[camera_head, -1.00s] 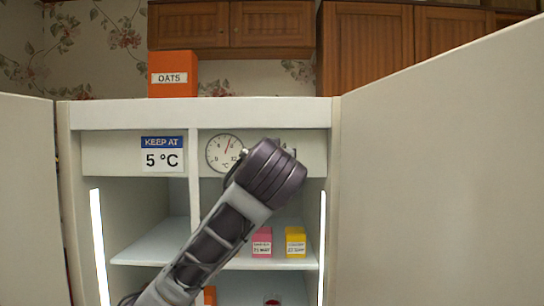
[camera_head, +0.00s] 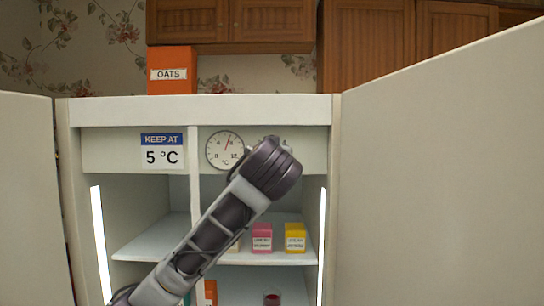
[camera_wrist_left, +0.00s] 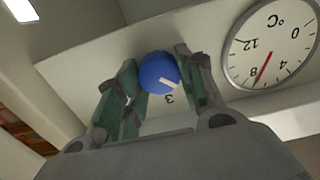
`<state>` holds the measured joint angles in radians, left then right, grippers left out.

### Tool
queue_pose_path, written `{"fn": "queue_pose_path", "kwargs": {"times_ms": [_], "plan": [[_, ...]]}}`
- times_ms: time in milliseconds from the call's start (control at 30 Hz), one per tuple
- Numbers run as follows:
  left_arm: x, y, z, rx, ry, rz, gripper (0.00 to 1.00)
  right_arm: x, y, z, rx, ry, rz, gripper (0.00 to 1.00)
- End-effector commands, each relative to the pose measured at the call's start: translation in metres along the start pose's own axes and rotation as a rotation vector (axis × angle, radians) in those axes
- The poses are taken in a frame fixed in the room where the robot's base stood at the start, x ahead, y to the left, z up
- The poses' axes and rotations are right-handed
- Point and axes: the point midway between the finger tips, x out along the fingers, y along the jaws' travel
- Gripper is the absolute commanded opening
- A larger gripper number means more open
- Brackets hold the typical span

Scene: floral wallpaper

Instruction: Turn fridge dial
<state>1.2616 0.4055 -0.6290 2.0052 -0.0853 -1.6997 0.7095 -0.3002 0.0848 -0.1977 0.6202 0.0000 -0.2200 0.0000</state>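The blue dial (camera_wrist_left: 158,73) with a white pointer mark shows in the left wrist view, a "3" printed beside it. My left gripper (camera_wrist_left: 160,75) has a finger on each side of the dial, seemingly touching it. In the head view my left arm hides most of the dial and the gripper's fingers. The round thermometer (camera_head: 225,150) is left of the dial in the head view; it also shows in the left wrist view (camera_wrist_left: 272,45), its red needle between 4 and 8, nearer 8. A sign (camera_head: 162,151) reads "KEEP AT 5 °C". My right gripper is not in view.
The fridge doors stand open at left (camera_head: 28,200) and right (camera_head: 440,190). A pink box (camera_head: 262,237) and a yellow box (camera_head: 295,237) stand on the shelf (camera_head: 150,245). An orange oats box (camera_head: 172,70) is on the fridge top. A dark red jar (camera_head: 272,299) sits lower.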

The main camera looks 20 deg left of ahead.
Motion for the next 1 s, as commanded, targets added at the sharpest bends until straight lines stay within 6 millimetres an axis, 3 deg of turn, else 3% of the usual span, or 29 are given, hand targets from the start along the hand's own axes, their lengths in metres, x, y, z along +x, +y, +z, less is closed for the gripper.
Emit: {"fn": "queue_pose_path", "kwargs": {"times_ms": [133,567,1000], "plan": [[0.000,0.000,0.000,0.000,0.000,0.000,0.14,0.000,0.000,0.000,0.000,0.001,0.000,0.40],[0.000,0.000,0.000,0.057,0.000,0.000,0.14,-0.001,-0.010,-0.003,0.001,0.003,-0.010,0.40],[0.000,0.001,-0.001,0.309,0.000,0.000,0.14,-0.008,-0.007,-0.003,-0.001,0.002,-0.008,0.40]]}}
